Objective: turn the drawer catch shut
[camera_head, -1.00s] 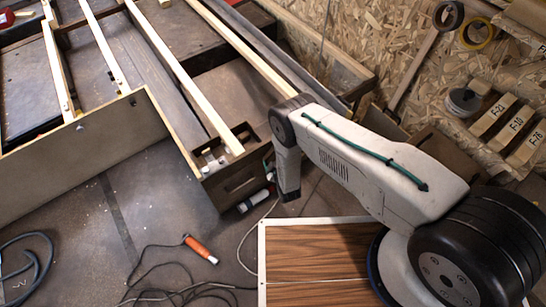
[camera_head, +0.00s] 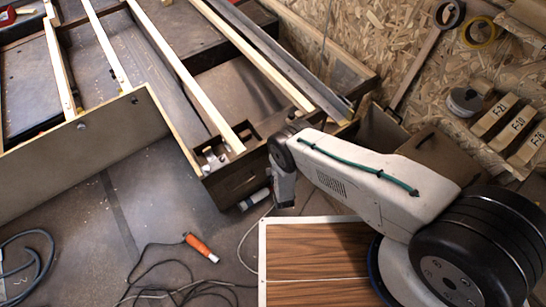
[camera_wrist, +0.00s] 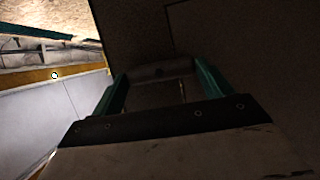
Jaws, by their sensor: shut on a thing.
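In the wrist view my gripper (camera_wrist: 161,74) has its two teal fingers well apart, with a dark bar-like piece, taken to be the drawer catch (camera_wrist: 160,71), between their tips. The catch lies in deep shade against a dark panel (camera_wrist: 230,45) with a thin seam, so its angle is hard to read. In the head view the lower end of my arm reaches down behind the wood-topped cabinet (camera_head: 315,245). The fingertips, the catch and the drawer front are hidden there.
A dark wooden frame (camera_head: 235,178) stands close to the left of my arm's end. An orange-handled tool (camera_head: 201,247) and loose cables lie on the floor at lower left. A chipboard wall (camera_head: 385,55) rises at upper right. Open floor lies at left.

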